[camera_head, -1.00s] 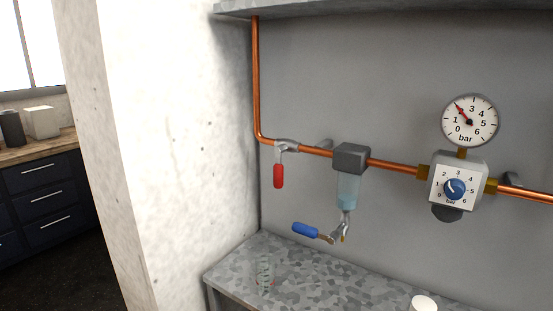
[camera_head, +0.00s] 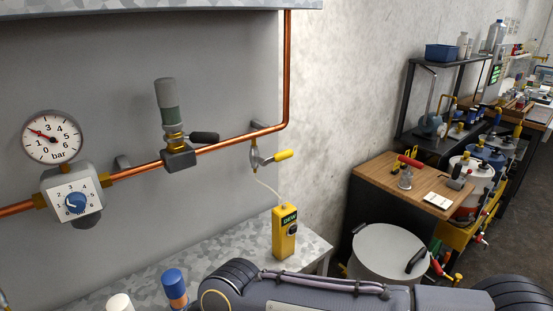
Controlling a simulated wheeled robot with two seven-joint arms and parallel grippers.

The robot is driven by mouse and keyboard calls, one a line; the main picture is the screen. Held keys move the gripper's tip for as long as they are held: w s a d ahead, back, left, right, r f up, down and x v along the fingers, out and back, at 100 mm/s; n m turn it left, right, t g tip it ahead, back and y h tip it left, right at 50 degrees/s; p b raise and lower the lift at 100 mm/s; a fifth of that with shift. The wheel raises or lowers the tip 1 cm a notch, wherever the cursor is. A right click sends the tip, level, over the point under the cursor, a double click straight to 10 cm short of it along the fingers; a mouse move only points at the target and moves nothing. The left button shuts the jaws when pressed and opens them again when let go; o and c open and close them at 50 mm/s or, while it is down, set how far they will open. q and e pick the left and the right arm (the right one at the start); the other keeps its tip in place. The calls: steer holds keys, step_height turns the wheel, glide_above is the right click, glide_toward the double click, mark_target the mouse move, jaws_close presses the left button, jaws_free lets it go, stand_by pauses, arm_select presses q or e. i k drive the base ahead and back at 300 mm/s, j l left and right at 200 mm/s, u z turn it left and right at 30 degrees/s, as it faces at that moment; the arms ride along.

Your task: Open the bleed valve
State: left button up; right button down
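No valve is labelled as the bleed valve, so I cannot tell which one it is. A valve with a yellow lever (camera_head: 284,155) sits under the right part of the copper pipe. A thin pale tube runs from it down to a yellow DEW device (camera_head: 284,232) on the shelf. A black lever (camera_head: 204,137) sticks out to the right beside a grey and green cylinder (camera_head: 167,103) on the pipe. The blue-levered valve under the clear bowl is out of view now. A dark arm of mine crosses the bottom; neither gripper is in view.
A pressure gauge (camera_head: 53,136) stands above a regulator with a blue knob (camera_head: 76,203). A blue-capped item (camera_head: 174,288) and a white-topped item (camera_head: 119,302) stand near the front. A drum (camera_head: 385,254) and wooden bench (camera_head: 381,184) are at right.

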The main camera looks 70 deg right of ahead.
mark_target(278, 157)
steer(key=z, duration=2.35)
steer(key=i+l, duration=0.15)
steer(key=i, duration=0.25)
steer(key=i+l+u, duration=0.15)
steer(key=i, duration=0.25)
